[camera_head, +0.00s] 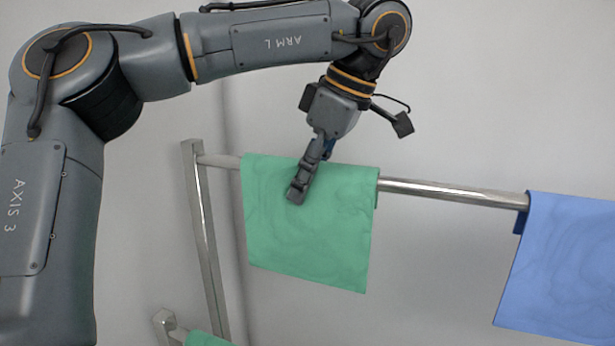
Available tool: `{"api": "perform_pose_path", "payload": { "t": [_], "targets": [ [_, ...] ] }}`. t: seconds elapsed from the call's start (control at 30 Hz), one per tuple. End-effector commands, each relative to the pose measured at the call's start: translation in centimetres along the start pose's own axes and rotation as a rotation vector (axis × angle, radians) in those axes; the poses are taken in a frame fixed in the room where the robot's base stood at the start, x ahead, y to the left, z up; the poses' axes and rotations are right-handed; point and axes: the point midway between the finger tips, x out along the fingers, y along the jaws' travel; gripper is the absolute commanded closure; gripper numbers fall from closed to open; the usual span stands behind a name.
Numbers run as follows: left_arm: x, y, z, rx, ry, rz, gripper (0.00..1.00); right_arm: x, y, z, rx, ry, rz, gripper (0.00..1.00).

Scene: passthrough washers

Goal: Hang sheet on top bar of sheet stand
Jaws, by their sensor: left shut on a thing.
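A green sheet (310,235) drapes over the top bar (450,193) of the metal sheet stand (205,235), near the bar's left end. Its front part hangs down in front of the bar. My left gripper (300,190) reaches down from above and is shut on the green sheet near its top edge, at the bar. One finger lies in front of the sheet; the other is mostly hidden behind it. My right gripper is not in view.
A blue sheet (562,265) hangs over the same bar at the right. Bare bar shows between the two sheets. A lower bar (170,325) with another green sheet (205,339) shows at the bottom left. A plain wall stands behind.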

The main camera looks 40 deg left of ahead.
Motion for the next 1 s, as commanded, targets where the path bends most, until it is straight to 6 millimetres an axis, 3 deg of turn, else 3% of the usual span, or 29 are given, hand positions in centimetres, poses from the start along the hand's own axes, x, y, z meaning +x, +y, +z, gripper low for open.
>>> {"api": "perform_pose_path", "payload": {
  "t": [0.03,0.07,0.2,0.57,1.0],
  "targets": [
    [0.0,0.0,0.0,0.000,0.000,0.000,0.93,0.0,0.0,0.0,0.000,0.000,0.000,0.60],
    [0.0,0.0,0.0,0.000,0.000,0.000,0.63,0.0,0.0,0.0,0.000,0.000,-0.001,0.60],
    [0.0,0.0,0.0,0.000,0.000,0.000,0.39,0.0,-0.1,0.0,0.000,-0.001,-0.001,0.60],
    [-0.5,0.0,0.0,-0.002,0.002,0.001,0.39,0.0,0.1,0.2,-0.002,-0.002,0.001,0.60],
    [-6.5,0.0,0.0,-0.003,0.004,0.000,0.39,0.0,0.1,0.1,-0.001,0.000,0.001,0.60]
  ]
}}
